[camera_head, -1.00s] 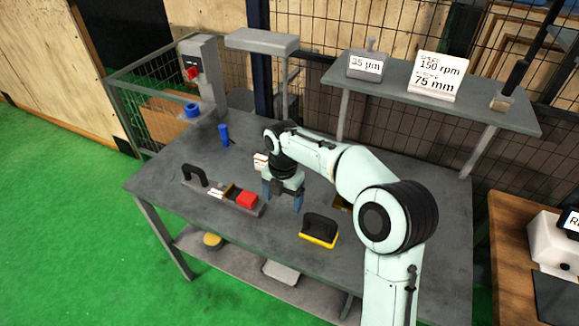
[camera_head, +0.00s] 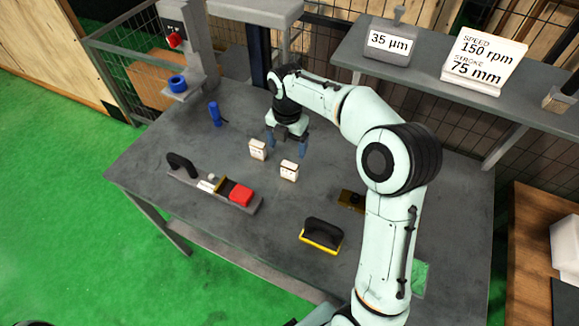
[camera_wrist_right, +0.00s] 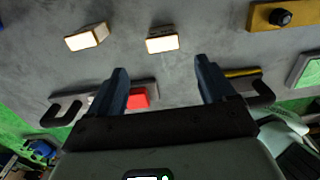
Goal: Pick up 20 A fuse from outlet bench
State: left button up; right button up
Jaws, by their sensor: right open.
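Two small pale blocks with brownish edges, which look like the fuses, stand on the grey bench (camera_head: 160,140). The left block (camera_head: 257,149) and the right block (camera_head: 289,171) are close together; I cannot read their ratings. In the right wrist view they are the left block (camera_wrist_right: 87,38) and the right block (camera_wrist_right: 162,44), ahead of the fingers. My right gripper (camera_head: 287,152) is open and empty, just behind and above the blocks; its spread fingers (camera_wrist_right: 160,68) also show in the wrist view. My left gripper is out of view.
A dark holder with a black handle and red block (camera_head: 241,194) lies to the left front. A yellow-edged black-handled tool (camera_head: 321,235) and a brass plate (camera_head: 350,200) lie to the right. A blue cylinder (camera_head: 214,114) stands behind. A raised shelf (camera_head: 420,80) overhangs the back.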

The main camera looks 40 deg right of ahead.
aim_at(289, 164)
jog(key=f, duration=0.5)
jog(key=shift+s+f, duration=0.1)
jog(key=shift+s, duration=0.1)
jog(key=shift+w+d+f+b, duration=0.1)
jog(key=shift+d+f+b, duration=0.1)
jog(key=shift+f, duration=1.35)
jog(key=shift+d+f+b, duration=0.1)
jog(key=shift+f+b, duration=0.05)
jog(key=shift+f, duration=1.4)
jog(key=c, duration=1.1)
jog(key=shift+r, duration=0.15)
